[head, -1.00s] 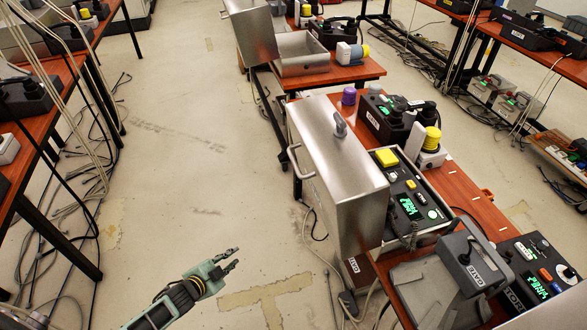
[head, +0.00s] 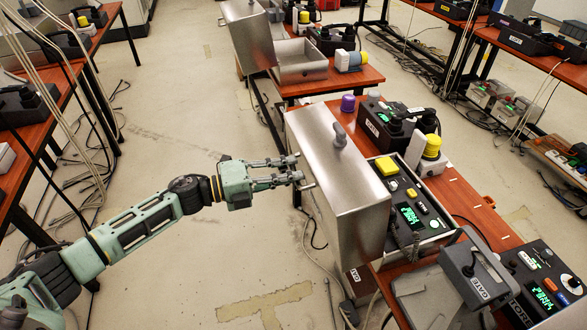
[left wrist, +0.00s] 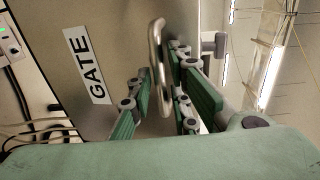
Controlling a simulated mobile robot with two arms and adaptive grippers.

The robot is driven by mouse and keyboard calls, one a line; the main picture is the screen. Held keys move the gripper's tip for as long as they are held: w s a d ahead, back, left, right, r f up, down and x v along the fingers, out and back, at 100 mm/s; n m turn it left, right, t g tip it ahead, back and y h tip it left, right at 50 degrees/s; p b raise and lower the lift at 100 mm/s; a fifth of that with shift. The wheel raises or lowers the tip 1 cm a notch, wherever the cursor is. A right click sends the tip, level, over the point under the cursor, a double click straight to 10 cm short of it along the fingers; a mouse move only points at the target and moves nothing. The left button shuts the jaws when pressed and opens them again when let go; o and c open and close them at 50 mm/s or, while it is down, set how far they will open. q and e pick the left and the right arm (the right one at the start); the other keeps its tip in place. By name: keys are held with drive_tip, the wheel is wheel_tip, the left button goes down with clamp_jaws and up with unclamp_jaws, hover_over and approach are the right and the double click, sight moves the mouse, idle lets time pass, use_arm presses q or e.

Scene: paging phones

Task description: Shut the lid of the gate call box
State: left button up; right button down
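The gate call box has a brushed-steel lid (head: 345,200) that stands open and upright, left of its panel (head: 400,190) with a yellow button and green display. The lid carries a white GATE label (left wrist: 87,66) in the left wrist view. A bar handle (left wrist: 157,60) sticks out from the lid; in the head view it is mostly hidden by the fingertips. My left gripper (head: 295,169) is at the lid's left face. Its fingers (left wrist: 160,108) are open, with the handle between them and gaps visible. My right gripper is not in view.
A grey handset unit (head: 470,275) and a black console (head: 545,285) stand at the table's near right. A beacon (head: 432,147) and black phone (head: 385,125) sit behind the panel. Another open steel box (head: 300,62) stands on the farther table.

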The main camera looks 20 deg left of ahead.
use_arm(q)
drive_tip(key=shift+w+d, duration=0.35)
drive_tip(key=shift+d, duration=0.2)
clamp_jaws()
